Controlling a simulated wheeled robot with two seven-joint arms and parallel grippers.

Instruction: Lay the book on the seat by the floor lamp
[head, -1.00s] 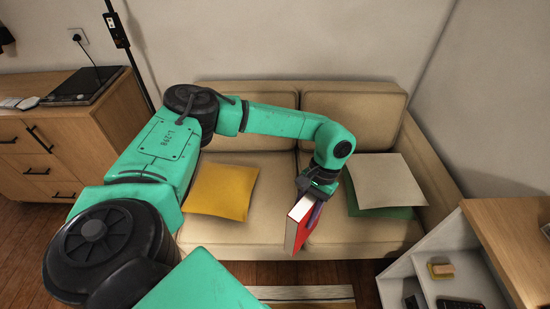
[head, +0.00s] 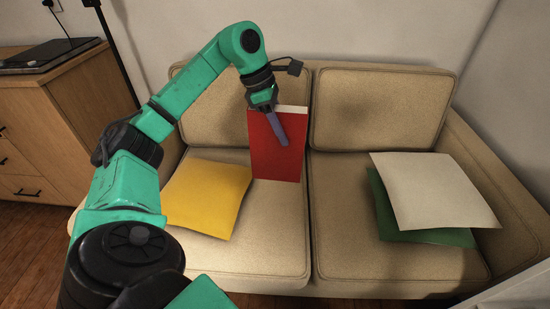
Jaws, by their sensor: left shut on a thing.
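The red book (head: 278,155) is upright in front of the sofa's left backrest, its broad red cover facing me. My left gripper (head: 268,108) is shut on its top edge, with one finger lying across the cover. The book's lower edge is at or just above the left seat cushion (head: 262,250); I cannot tell whether it touches. The floor lamp's dark pole (head: 118,55) stands at the left, between the cabinet and the sofa. My right gripper is not in view.
A yellow cushion (head: 208,195) lies on the left seat, just left of the book. A cream cushion (head: 435,190) lies over a green one (head: 415,225) on the right seat. A wooden cabinet (head: 75,120) with a dark flat device (head: 45,55) stands at the left. The front of the left seat is clear.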

